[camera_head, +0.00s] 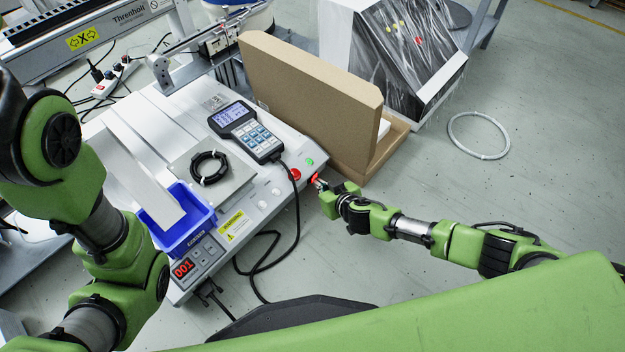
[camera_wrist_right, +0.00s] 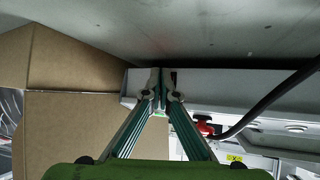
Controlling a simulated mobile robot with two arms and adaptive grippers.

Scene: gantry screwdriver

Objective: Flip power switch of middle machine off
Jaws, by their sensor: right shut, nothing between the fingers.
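The middle machine (camera_head: 265,203) is a light grey unit with a sloped front panel. At the right end of its front is a small red part (camera_head: 315,179), which looks like the power switch; my gripper partly covers it, and whether it is on or off is unclear. My right gripper (camera_head: 319,184) is shut and empty, with its tips at or very near this part; contact cannot be told. In the right wrist view the closed fingertips (camera_wrist_right: 162,92) are in front of the grey housing, and the switch is not clearly seen. My left arm shows, but its gripper does not.
A red emergency button (camera_head: 295,174) and a green button (camera_head: 309,161) are close to my right gripper. A black cable (camera_head: 296,222) hangs over the front. A cardboard box (camera_head: 300,95) stands behind. The floor at right is clear around a white ring (camera_head: 478,134).

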